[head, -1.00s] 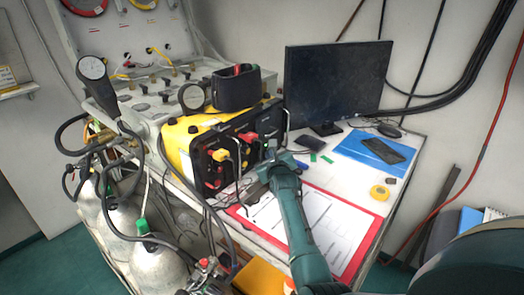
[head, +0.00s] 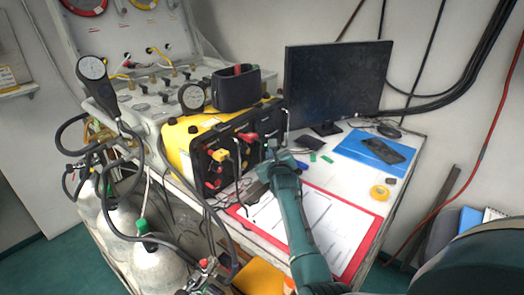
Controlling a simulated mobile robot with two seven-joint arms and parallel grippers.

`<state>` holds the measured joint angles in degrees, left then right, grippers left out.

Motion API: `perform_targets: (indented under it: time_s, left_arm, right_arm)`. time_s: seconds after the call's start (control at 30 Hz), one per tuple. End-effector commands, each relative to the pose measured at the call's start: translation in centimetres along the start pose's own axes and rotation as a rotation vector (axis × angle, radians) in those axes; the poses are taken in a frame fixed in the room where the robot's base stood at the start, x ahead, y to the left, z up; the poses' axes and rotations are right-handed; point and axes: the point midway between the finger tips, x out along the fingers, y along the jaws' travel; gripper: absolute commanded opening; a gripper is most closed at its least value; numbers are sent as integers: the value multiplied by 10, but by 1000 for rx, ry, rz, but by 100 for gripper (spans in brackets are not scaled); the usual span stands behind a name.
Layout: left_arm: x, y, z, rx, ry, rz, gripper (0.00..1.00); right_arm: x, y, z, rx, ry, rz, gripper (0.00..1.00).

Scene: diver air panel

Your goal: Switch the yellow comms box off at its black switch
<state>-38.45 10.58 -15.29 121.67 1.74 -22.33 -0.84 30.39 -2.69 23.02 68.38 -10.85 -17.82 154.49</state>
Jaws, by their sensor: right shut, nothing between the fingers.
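The yellow comms box (head: 178,143) stands on the desk left of centre, its black front panel (head: 240,142) facing me. Red and yellow plugs with cables sit in the panel. My right gripper (head: 269,160) is shut and empty at the right end of this panel. It hides part of that end, and I cannot make out the black switch or whether the fingers touch it. My left gripper is not in view.
A black monitor (head: 338,80) stands behind. A red-edged clipboard (head: 331,224) lies under my right arm. A blue folder (head: 352,149) with a phone (head: 383,151) and a yellow tape roll (head: 380,192) lie right. Gas cylinders (head: 155,260) and hoses stand left.

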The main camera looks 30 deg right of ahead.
Motion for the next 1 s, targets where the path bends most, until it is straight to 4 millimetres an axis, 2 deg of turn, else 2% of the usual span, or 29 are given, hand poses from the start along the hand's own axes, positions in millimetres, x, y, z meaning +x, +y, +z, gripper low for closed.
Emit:
perform_targets:
  time_s: [1.0]
  left_arm:
    - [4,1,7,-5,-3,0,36]
  right_arm:
    - [7,6,5,1,0,0,0]
